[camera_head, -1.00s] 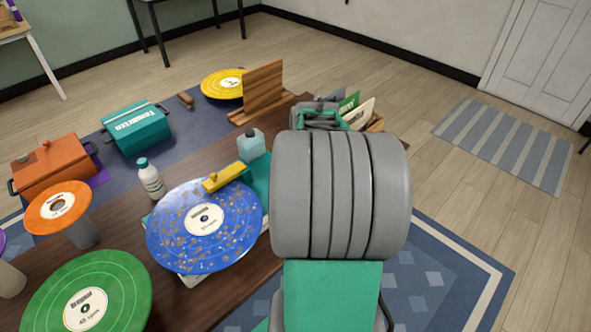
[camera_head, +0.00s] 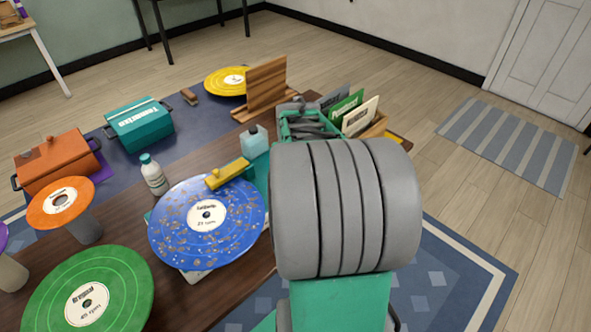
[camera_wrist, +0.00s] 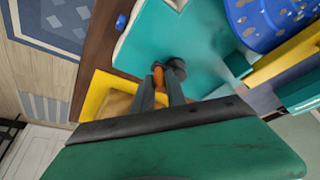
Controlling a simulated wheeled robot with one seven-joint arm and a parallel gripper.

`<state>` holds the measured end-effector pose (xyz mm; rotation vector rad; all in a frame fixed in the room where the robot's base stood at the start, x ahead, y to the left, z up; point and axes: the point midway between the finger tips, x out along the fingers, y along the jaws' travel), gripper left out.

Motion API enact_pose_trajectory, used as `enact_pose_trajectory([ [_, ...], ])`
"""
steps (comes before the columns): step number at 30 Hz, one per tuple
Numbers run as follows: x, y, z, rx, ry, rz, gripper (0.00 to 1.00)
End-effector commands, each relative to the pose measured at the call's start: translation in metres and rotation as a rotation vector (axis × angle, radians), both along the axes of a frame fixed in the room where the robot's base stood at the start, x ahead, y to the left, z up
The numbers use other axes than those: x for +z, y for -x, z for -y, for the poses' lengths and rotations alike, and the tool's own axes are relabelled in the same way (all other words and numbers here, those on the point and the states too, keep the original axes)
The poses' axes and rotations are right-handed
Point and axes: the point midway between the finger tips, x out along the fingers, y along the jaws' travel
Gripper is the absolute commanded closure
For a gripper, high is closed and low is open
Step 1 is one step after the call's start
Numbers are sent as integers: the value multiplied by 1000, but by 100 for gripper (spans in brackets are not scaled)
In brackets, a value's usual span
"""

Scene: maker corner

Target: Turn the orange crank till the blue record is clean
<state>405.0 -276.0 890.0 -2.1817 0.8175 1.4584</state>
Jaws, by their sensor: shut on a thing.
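The blue record (camera_head: 185,245) lies flat on the teal cleaning machine, with many brown specks spread over it. A yellow bar (camera_head: 228,174) reaches over its far edge. The wrist view shows part of the blue record (camera_wrist: 268,22) at the top right and the machine's teal top (camera_wrist: 165,35). The orange crank (camera_wrist: 158,76) shows as a small orange handle between the fingertips, beside a dark grey round part. My gripper (camera_wrist: 160,88) is shut on the crank handle. In the head view my arm hides the crank and the fingers.
A green record (camera_head: 120,290) and an orange record (camera_head: 42,212) stand left of the machine. A wooden rack (camera_head: 266,85) and a sleeve crate (camera_head: 374,127) are at the back.

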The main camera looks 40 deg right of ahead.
Motion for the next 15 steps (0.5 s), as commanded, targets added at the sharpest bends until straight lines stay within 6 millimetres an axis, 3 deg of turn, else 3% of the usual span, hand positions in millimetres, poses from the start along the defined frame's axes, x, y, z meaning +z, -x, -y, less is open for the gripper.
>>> enact_pose_trajectory([
  [9, 1, -1, 0, 2, 1, 1, 61],
  [15, 0, 0, 0, 2, 1, 1, 61],
])
